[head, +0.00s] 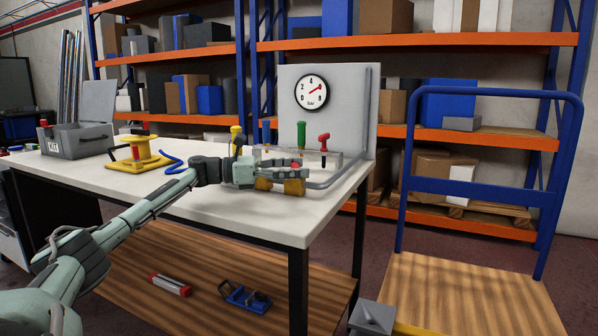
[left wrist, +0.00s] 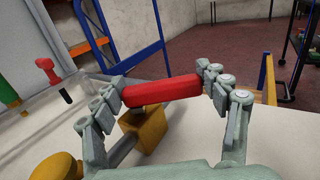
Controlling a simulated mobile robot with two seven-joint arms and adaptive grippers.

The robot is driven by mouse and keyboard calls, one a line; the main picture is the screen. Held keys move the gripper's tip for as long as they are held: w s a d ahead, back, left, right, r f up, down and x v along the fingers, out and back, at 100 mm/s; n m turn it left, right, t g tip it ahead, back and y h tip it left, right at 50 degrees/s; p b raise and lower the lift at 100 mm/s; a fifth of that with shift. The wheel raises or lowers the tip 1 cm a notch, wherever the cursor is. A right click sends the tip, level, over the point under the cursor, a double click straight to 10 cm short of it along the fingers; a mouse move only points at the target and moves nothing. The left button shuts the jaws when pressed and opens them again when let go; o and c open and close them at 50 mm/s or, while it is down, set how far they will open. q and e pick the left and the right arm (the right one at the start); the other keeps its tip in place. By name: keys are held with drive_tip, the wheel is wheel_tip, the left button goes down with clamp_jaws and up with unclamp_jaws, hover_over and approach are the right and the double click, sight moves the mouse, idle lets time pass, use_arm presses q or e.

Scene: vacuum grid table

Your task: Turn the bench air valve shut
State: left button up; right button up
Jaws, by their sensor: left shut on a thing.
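The bench air valve has a brass-coloured body (head: 294,187) near the right front edge of the white bench, with a grey pipe running from it to the gauge panel. Its red handle (left wrist: 162,90) lies crosswise above the brass body in the left wrist view. My left gripper (head: 283,170) is shut on the red handle, one finger at each end of it. The fingers hide much of the handle in the head view. The round gauge (head: 312,92) on the grey panel has a red needle pointing up and right.
A clear rack with blue, green and red-handled tools (head: 324,146) stands behind my gripper. A yellow reel (head: 138,155) and a grey toolbox (head: 76,140) are on the bench's left. A blue-railed cart (head: 470,290) stands right of the bench. The bench's front middle is clear.

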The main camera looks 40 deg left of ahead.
sight(294, 166)
use_arm(q)
drive_tip(key=shift+s+a+r+m+g+h, duration=0.1)
drive_tip(key=shift+m+g+h, duration=0.4)
drive_tip(key=shift+g+h, duration=0.05)
drive_tip(key=shift+s+a+m+g+h, duration=0.1)
drive_tip(key=shift+m+g+h, duration=0.4)
drive_tip(key=shift+g+h, duration=0.05)
drive_tip(key=o, duration=1.7)
wheel_tip(294, 166, up, 10)
drive_tip(key=shift+f, duration=0.1)
drive_tip(key=shift+c, duration=0.4)
